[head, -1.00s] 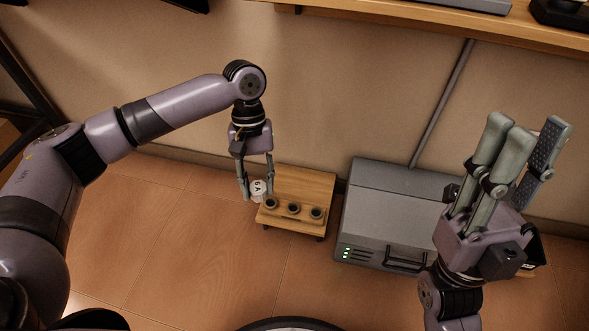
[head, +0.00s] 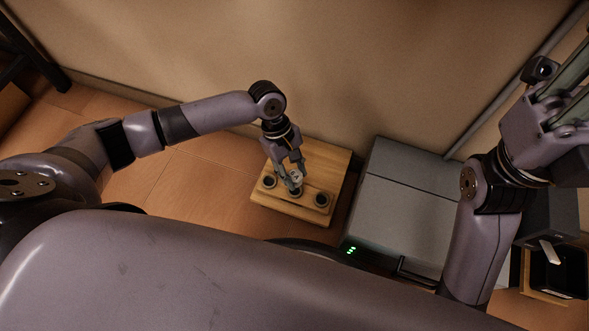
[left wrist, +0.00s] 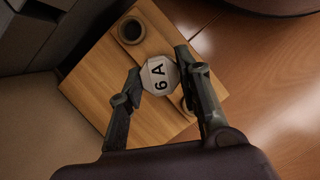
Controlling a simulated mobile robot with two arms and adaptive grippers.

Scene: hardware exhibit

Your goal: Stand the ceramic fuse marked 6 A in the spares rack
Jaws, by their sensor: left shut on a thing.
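The fuse (left wrist: 160,75) has a white octagonal top marked 6 A. It also shows small in the head view (head: 297,176). My left gripper (head: 295,184) points down and is shut on the fuse, one finger on each side of it. The wooden rack (head: 289,209) has three dark round sockets in a row. The fuse is at the middle socket (head: 296,192), which the fingers and fuse partly hide; I cannot tell whether it is inside or just above. The two outer sockets look empty. My right gripper (head: 570,95) is at the upper right, its fingertips cut off.
A grey metal box (head: 405,195) with green lights stands close to the right of the rack. The wall is just behind. Bare wooden floor (head: 190,180) lies to the left. A dark open bin (head: 560,272) is at the lower right.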

